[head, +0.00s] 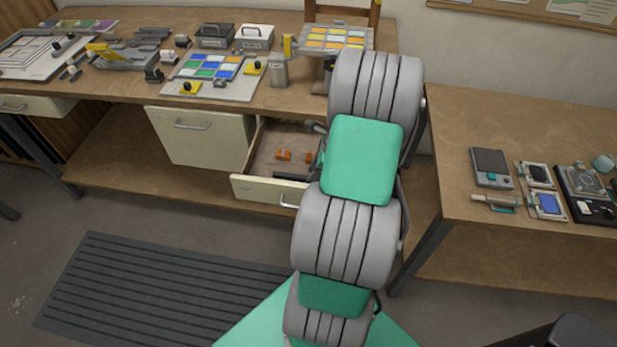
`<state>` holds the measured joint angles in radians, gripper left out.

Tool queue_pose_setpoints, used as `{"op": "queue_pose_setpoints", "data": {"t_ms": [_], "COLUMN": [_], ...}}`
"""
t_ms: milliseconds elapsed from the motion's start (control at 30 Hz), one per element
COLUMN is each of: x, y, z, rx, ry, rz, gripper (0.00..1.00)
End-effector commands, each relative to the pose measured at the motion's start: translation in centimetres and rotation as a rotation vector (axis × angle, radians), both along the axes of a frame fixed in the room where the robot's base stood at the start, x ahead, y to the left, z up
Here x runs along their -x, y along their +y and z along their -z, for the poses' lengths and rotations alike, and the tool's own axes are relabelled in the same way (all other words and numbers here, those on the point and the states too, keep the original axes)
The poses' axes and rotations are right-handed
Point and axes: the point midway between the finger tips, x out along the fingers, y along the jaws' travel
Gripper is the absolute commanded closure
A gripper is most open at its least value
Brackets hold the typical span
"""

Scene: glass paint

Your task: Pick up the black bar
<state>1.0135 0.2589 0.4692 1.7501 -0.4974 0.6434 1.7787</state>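A black bar (289,176) lies in the open drawer (265,190), close behind its front panel. Its right end runs toward my arm, and I cannot tell how much of it is covered. My arm rises through the middle of the view and hides the right part of the drawer. My gripper does not show; the arm links cover the area where it may be.
Orange pieces (284,155) lie in the drawer behind the bar. The workbench (120,95) above holds paint trays, tools and glass. A second table (470,220) stands right with small devices. A dark ribbed mat (150,290) covers open floor in front.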

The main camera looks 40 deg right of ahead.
Motion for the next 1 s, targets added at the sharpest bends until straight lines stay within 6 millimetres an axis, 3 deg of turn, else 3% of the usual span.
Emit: {"op": "queue_pose_setpoints", "data": {"t_ms": [267, 733, 1000], "x": [-0.16, -0.17, -0.16], "y": [0.05, 0.06, 0.06], "z": [0.41, 0.38, 0.37], "rx": [0.002, 0.002, 0.002], "ry": [-0.001, -0.001, -0.001], "rz": [0.000, 0.000, 0.000], "gripper": [0.62, 1.00, 1.00]}}
